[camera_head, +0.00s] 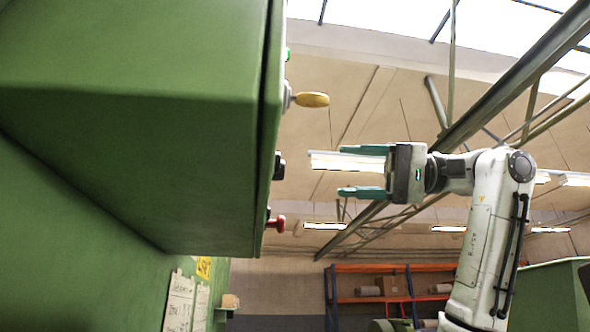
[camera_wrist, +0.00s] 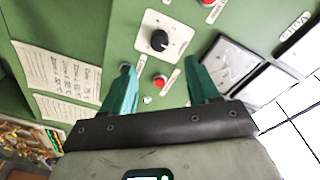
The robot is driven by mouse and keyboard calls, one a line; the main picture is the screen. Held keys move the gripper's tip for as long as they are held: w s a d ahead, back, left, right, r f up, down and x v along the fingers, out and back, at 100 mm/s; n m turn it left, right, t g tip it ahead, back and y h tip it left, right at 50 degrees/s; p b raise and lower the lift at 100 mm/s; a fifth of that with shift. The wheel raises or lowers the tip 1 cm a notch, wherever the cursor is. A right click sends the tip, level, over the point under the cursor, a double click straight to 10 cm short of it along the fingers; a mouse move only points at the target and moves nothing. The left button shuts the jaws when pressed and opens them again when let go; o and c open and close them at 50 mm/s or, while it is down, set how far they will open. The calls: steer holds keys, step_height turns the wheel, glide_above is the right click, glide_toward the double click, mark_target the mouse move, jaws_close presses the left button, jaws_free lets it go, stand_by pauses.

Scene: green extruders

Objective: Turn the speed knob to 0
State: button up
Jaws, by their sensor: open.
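A black round knob (camera_wrist: 159,40) with a pale pointer mark sits on a white dial plate (camera_wrist: 174,28) on the green panel. I take it for the speed knob; its scale is too small to read. In the head view, a black knob (camera_head: 279,166) stands out from the panel edge. My gripper (camera_head: 347,171) is open and empty, its teal fingers pointing at the panel, with a clear gap to that knob. In the wrist view, the fingertips of my gripper (camera_wrist: 161,67) spread to either side below the black knob, around a red button in the picture.
A red button (camera_wrist: 160,81) is below the knob. A yellow-handled control (camera_head: 311,100) and a red mushroom button (camera_head: 275,224) jut from the green cabinet (camera_head: 150,130). Paper sheets (camera_wrist: 62,72) hang left of the controls. Orange shelving (camera_head: 385,285) stands far behind.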

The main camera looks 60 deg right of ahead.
steer(key=p+x, duration=0.3)
steer(key=x, duration=0.7)
steer(key=shift+d, duration=0.1)
steer(key=c, duration=1)
